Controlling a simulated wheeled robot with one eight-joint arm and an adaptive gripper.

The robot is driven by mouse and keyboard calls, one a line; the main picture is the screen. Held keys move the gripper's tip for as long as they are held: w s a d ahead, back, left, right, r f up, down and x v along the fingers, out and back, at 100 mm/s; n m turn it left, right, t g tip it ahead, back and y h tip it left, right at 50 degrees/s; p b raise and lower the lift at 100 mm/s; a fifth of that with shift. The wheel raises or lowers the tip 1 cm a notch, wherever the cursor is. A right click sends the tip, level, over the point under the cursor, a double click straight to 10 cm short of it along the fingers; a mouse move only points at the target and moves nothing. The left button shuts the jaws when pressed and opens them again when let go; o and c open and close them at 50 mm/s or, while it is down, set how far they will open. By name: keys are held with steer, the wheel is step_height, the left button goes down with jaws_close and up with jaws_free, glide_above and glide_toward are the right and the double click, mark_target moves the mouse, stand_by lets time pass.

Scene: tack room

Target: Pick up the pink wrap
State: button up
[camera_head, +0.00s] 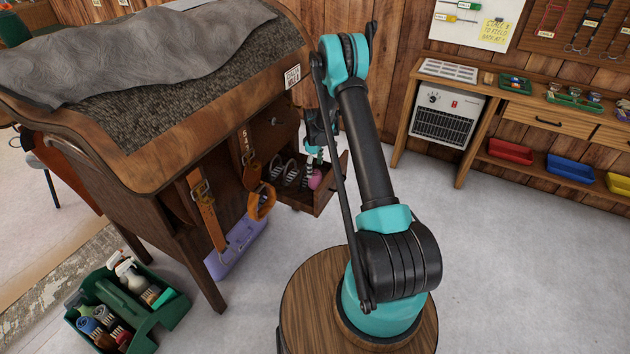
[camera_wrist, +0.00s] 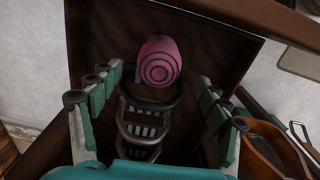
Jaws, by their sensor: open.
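The pink wrap (camera_wrist: 160,61) is a roll with dark spiral rings on its end. It lies in an open wooden drawer (camera_wrist: 88,30), near the drawer's far end in the wrist view. In the head view the wrap (camera_head: 314,180) shows small at the drawer's right side. My gripper (camera_wrist: 160,92) is open, its teal and black fingers spread left and right in the wrist view, with the wrap ahead between them and apart from both. In the head view my gripper is partly hidden behind my arm.
Dark metal stirrups (camera_wrist: 143,125) lie in the drawer beside the wrap. Straps with an orange loop (camera_head: 262,201) hang beside the drawer. A heater (camera_head: 446,118) stands under the bench at right. A green caddy (camera_head: 140,318) with bottles is on the floor at left.

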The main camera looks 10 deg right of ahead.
mark_target(315, 179)
steer(key=shift+f, duration=3.95)
steer(key=shift+c, duration=0.2)
steer(key=shift+d, duration=0.1)
steer(key=c, duration=1.2)
steer(key=shift+r, duration=0.15)
